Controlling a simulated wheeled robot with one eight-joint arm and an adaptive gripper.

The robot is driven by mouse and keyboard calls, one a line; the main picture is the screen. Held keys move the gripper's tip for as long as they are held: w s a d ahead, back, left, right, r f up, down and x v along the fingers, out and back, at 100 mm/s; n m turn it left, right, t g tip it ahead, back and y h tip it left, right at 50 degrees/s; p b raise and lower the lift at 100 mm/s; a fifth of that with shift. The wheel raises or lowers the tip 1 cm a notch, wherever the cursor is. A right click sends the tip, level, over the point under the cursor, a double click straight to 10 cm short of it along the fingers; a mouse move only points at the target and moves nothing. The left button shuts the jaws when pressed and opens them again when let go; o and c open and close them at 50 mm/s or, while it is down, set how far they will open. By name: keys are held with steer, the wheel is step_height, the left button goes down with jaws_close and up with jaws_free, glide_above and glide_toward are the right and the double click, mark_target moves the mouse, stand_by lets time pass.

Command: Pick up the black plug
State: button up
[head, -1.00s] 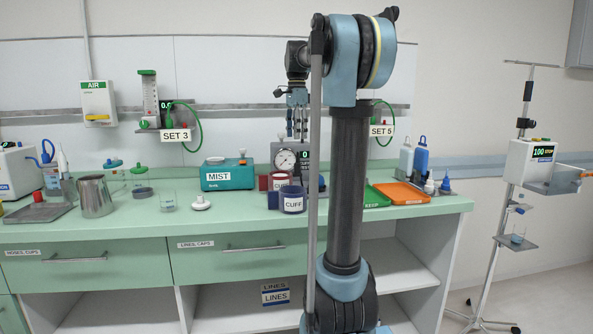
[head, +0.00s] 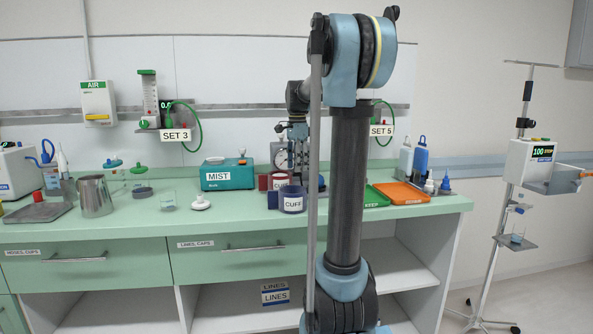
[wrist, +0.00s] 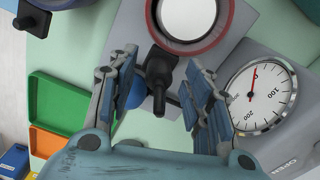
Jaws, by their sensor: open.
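The black plug (wrist: 159,74) shows in the wrist view as a dark piece with a broad body and a narrower stem. It lies between the two fingers of my gripper (wrist: 161,78), which is open with a gap on each side of the plug. A rounded blue part (wrist: 134,92) shows beside the plug, partly behind the left finger. In the head view my gripper (head: 298,140) hangs over the back of the counter in front of the gauge (head: 283,158), partly hidden by my arm. I cannot make out the plug in the head view.
The gauge (wrist: 258,97) stands close to the right finger in the wrist view. A red-rimmed round thing (wrist: 222,38) lies just beyond the plug. Green (wrist: 66,108) and orange (wrist: 43,142) trays lie to the left. The CUFF cup (head: 292,202) stands at the counter's front.

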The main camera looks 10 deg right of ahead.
steer(key=shift+f, duration=0.35)
steer(key=shift+c, duration=0.2)
steer(key=c, duration=1)
